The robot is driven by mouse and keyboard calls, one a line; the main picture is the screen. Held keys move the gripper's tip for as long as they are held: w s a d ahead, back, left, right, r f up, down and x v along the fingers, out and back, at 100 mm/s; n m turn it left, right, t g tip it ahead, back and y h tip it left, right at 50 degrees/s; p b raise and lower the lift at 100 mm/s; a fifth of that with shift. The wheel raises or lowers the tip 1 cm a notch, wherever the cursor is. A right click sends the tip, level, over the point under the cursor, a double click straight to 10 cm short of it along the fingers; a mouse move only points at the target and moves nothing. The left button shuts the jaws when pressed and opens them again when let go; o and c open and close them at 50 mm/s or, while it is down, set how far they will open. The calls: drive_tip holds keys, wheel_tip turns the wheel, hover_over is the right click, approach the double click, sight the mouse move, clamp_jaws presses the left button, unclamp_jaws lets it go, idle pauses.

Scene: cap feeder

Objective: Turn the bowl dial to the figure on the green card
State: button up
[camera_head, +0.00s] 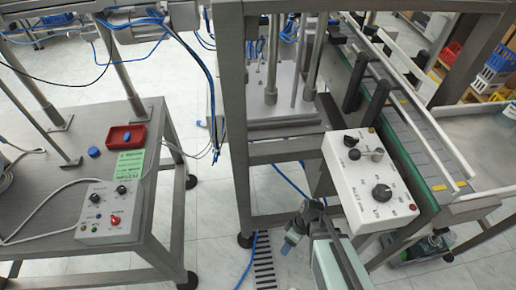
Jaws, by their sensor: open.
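The green card (127,168) lies on the left bench below a red tray; its print is too small to read. A white control box (348,188) at the right carries a large black dial (382,193) with figures around it. Smaller knobs sit near its upper end. The figures, the pointer and any label naming the bowl dial cannot be read. A grey control box (108,212) on the left bench has two black knobs and a red one. My gripper (291,246) is open at lower centre, left of and below the white box, touching neither box.
The red tray (125,136) holds a blue cap, with another blue cap (94,152) beside it. A conveyor (418,140) runs behind the white box. The frame's steel posts and hanging blue tubes (215,90) stand between bench and conveyor. Floor shows between the two stands.

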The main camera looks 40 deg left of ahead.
drive_tip(key=s+a+r+n+y, duration=0.1)
drive_tip(key=a+r+y, duration=0.1)
drive_tip(key=a+r, duration=0.3)
drive_tip(key=s+a+r+n+y, duration=0.1)
drive_tip(key=a+r, duration=0.2)
drive_tip(key=a, duration=0.5)
drive_tip(key=n+g+y, duration=0.4)
drive_tip(key=n+y, duration=0.3)
approach(124, 189)
drive_tip(key=x, duration=0.9)
drive_tip(key=shift+w, duration=0.1)
drive_tip(key=shift+c, duration=0.3)
drive_tip(key=shift+h, duration=0.3)
clamp_jaws()
drive_tip(key=shift+m, duration=0.3)
drive_tip(key=shift+d, duration=0.1)
